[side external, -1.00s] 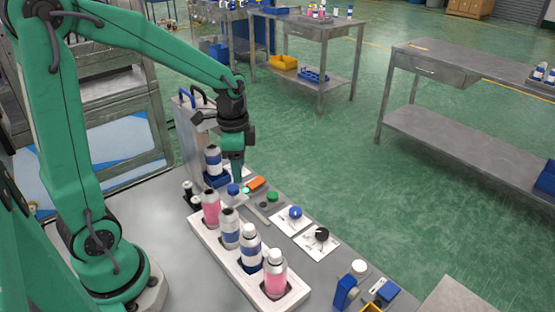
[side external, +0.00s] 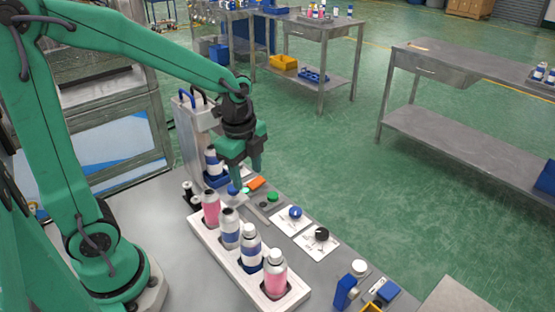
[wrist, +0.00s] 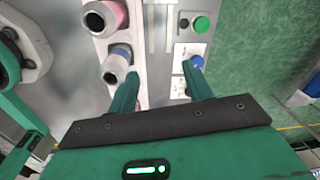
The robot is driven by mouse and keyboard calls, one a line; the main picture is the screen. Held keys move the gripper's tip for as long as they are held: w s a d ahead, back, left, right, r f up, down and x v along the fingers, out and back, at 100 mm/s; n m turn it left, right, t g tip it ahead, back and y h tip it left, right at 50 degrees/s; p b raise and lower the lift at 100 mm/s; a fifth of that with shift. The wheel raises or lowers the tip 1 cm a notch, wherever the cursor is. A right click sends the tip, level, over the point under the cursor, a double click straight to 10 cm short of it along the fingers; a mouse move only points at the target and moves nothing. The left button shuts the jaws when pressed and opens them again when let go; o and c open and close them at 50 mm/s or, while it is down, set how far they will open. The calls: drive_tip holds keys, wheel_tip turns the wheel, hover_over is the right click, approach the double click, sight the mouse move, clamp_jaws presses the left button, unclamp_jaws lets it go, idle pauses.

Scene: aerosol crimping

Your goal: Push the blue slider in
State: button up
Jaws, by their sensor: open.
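A blue block (side external: 216,181) with a bottle standing in it sits at the foot of the grey press. In front of it is a round blue knob (side external: 232,190), partly hidden by a finger. I take these as the blue slider, but cannot tell how they join. My gripper (side external: 246,177) points down just above the knob, its two fingers apart and nothing between them. In the wrist view my gripper (wrist: 162,70) is also open, over bare grey plate. The slider cannot be made out there. Whether a finger touches the knob is unclear.
A white rack (side external: 232,257) of several bottles stands in front. A green button (side external: 272,197), an orange block (side external: 256,183), a blue knob on a white card (side external: 295,212) and a black dial (side external: 322,234) lie to the right. The press (side external: 197,130) stands behind.

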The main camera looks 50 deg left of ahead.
sight(224, 185)
idle(0.3)
drive_tip(key=a+f+n, duration=0.1)
drive_tip(key=a+n, duration=0.1)
drive_tip(key=n, duration=0.1)
drive_tip(key=w+a+n, duration=0.1)
drive_tip(key=a+n, duration=0.2)
drive_tip(key=n, duration=0.1)
drive_tip(key=a+f+n, duration=0.1)
drive_tip(key=a+n, duration=0.2)
drive_tip(key=n, duration=0.1)
drive_tip(key=shift+w+a+f+g, duration=0.15)
drive_tip(key=shift+f+g, duration=0.15)
drive_tip(key=shift+a+f+n, duration=0.2)
drive_tip(key=shift+a+n, duration=0.4)
drive_tip(key=shift+n, duration=0.2)
drive_tip(key=shift+f, duration=0.15)
drive_tip(key=shift+f, duration=3.75)
drive_tip(key=shift+c, duration=0.2)
clamp_jaws()
